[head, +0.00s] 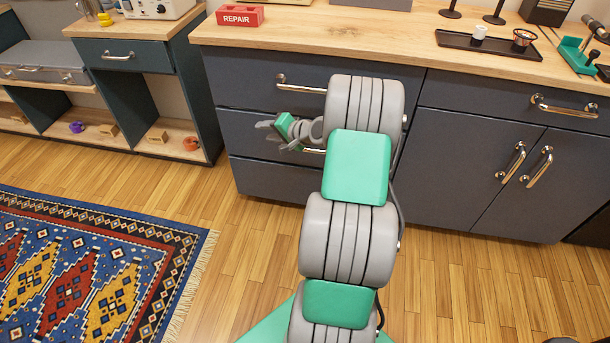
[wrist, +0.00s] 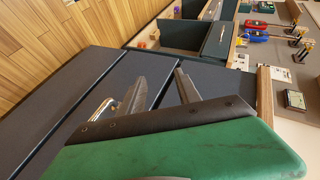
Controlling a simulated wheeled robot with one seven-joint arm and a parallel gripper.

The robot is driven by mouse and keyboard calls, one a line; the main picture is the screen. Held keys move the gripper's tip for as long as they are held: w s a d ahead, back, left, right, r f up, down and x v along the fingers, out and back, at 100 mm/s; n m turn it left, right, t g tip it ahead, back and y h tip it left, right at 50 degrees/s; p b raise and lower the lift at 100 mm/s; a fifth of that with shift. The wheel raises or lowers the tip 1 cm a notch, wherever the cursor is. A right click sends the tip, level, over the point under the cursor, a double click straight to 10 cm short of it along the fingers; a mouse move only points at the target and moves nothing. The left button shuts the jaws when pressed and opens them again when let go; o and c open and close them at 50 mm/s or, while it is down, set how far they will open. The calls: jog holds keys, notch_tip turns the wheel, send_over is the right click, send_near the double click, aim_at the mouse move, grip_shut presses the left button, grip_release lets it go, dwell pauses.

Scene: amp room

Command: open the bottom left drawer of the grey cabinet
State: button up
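The grey cabinet (head: 225,82) has a stack of three drawers at its left end, all flush with the front. The bottom left drawer (head: 262,183) is closed, and my arm hides its right part; no handle on it shows. The middle drawer's handle (head: 314,151) shows just beside my arm. My gripper (head: 264,131) is in front of the middle drawer, pointing left, with its fingers apart and empty. In the wrist view the gripper (wrist: 162,88) is open, and a chrome handle (wrist: 98,117) shows beside and partly behind the left finger. Contact cannot be told.
The top drawer's handle (head: 300,86) is above my gripper. Double doors (head: 490,175) with chrome handles are at the right. A dark green shelf unit (head: 131,92) stands to the left. A patterned rug (head: 100,265) lies on the wooden floor, which is clear before the drawers.

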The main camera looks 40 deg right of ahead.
jog(key=s+d+f+m+t+h+b, duration=0.1)
jog(key=s+d+f+m+t+b, duration=0.15)
jog(key=d+f, duration=0.65)
jog(key=m+t+h+b, duration=0.1)
jog(key=m+h+b, duration=0.2)
jog(key=m+b, duration=0.25)
send_near(308, 151)
jog(key=x, duration=1)
jog(key=shift+w+f+b, duration=0.15)
jog(key=shift+w+b, duration=0.05)
jog(key=shift+b, duration=0.15)
jog(key=shift+w+d, duration=0.1)
jog(key=shift+w, duration=0.45)
jog(key=shift+c, duration=0.4)
grip_shut()
